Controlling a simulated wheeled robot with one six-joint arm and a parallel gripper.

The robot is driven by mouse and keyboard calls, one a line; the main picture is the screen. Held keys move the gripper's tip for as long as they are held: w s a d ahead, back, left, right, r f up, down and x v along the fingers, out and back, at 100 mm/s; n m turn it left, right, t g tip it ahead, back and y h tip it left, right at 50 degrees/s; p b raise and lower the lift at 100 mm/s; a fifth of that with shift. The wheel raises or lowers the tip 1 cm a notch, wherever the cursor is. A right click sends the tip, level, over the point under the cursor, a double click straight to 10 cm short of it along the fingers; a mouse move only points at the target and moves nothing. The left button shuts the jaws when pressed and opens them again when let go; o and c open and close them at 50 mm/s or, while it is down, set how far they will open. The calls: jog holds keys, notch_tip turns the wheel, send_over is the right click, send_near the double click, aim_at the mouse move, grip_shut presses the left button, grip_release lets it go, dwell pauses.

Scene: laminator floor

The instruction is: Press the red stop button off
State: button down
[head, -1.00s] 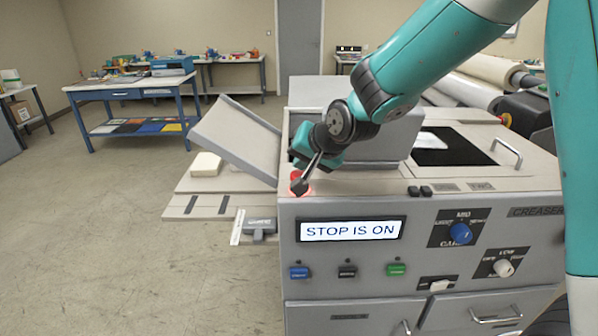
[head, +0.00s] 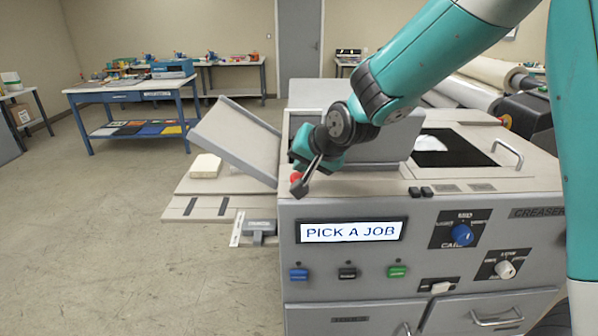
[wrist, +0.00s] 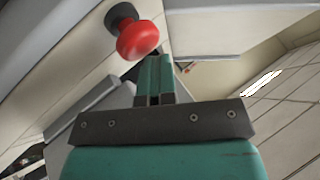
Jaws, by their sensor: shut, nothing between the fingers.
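The red stop button (head: 296,177) is on the top left corner of the grey creaser machine (head: 450,210), partly hidden by my gripper in the head view. In the wrist view the red button (wrist: 138,40) shows as a round red cap on a dark collar, just beyond the fingertips. My gripper (head: 300,188) is shut and empty, its tips right at the button; I cannot tell whether they touch it. The fingers also show in the wrist view (wrist: 154,75). The display (head: 351,230) on the machine front reads "PICK A JOB". No red glow shows around the button.
Below the display are blue (head: 299,273), black (head: 347,271) and green (head: 397,271) buttons. A blue knob (head: 462,235) and a white knob (head: 505,270) sit at the right. A tilted grey panel (head: 235,140) rises at the left. The floor at left is clear.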

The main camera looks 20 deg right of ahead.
aim_at(302, 175)
jog(key=shift+r, duration=0.15)
jog(key=shift+r+p, duration=2.15)
jog(key=shift+r, duration=0.95)
jog(key=s+a+f+n+g+b, duration=0.1)
jog(key=s+f+n+g+b, duration=0.1)
jog(key=s, duration=0.7)
jog(key=s+a+f+n+g+y+b, duration=0.1)
jog(key=s+a+f+n+g+b, duration=0.1)
jog(key=s, duration=0.8)
jog(key=s+a+f+n+g+b, duration=0.2)
jog(key=s+f+n+g+b, duration=0.1)
jog(key=s+n, duration=0.4)
jog(key=s+g+b, duration=0.1)
jog(key=s+b, duration=0.1)
jog(key=shift+s+a+f+n+y+b, duration=0.2)
jog(key=shift+s+f+n+y+b, duration=0.1)
jog(key=shift+s+f, duration=0.1)
